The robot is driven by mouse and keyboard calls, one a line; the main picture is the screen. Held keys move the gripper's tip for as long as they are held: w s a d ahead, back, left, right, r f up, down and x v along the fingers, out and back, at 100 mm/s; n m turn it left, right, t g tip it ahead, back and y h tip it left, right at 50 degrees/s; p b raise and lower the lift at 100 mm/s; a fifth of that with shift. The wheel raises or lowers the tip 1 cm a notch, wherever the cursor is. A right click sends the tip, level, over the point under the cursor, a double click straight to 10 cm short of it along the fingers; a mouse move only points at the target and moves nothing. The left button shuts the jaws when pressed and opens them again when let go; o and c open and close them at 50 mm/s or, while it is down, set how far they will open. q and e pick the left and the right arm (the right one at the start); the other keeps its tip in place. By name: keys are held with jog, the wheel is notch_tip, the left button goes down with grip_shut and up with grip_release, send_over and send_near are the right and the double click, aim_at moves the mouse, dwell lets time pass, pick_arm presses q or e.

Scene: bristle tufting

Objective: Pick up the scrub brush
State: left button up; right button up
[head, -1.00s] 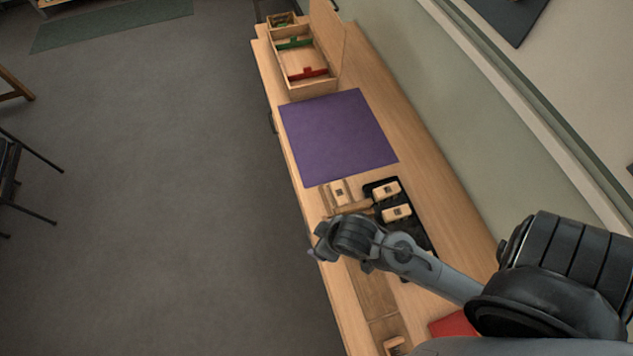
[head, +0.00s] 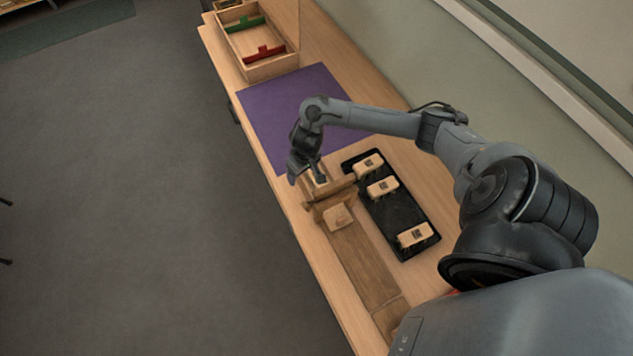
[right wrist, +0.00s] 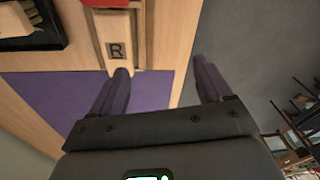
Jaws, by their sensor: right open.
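Several pale wooden blocks with dark square markings look like brush bodies; I cannot tell which is the scrub brush, and no bristles are clear. Three blocks (head: 383,187) lie in a black tray (head: 411,212). Another block (head: 338,216) sits on the wooden fixture (head: 360,262) left of the tray. My right gripper (head: 303,173) points down over the fixture's far end by the purple mat, partly hiding a small wooden piece there. My left gripper is out of view.
The purple mat (head: 265,120) lies flat and bare on the narrow wooden bench. An open wooden box (head: 290,66) at the far end holds a green piece (head: 245,24) and a red piece (head: 264,54). A wall borders the bench on the right; open floor lies left.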

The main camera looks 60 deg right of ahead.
jog(key=d+m, duration=0.1)
jog(key=d, duration=0.1)
jog(key=s+d+g+b, duration=0.1)
jog(key=d, duration=0.1)
jog(key=d+m, duration=0.1)
jog(key=d, duration=0.1)
jog(key=shift+s+f+m, duration=0.1)
jog(key=shift+s+m, duration=0.15)
jog(key=shift+m, duration=0.05)
notch_tip(320, 180, down, 4)
jog(key=shift+s+b, duration=0.1)
jog(key=shift+b, duration=0.7)
jog(key=shift+f+b, duration=0.7)
jog(key=shift+f, duration=2.3)
jog(key=shift+d, duration=0.1)
jog(key=c, duration=1.1)
jog(key=shift+r, duration=0.1)
jog(key=shift+c, duration=0.6)
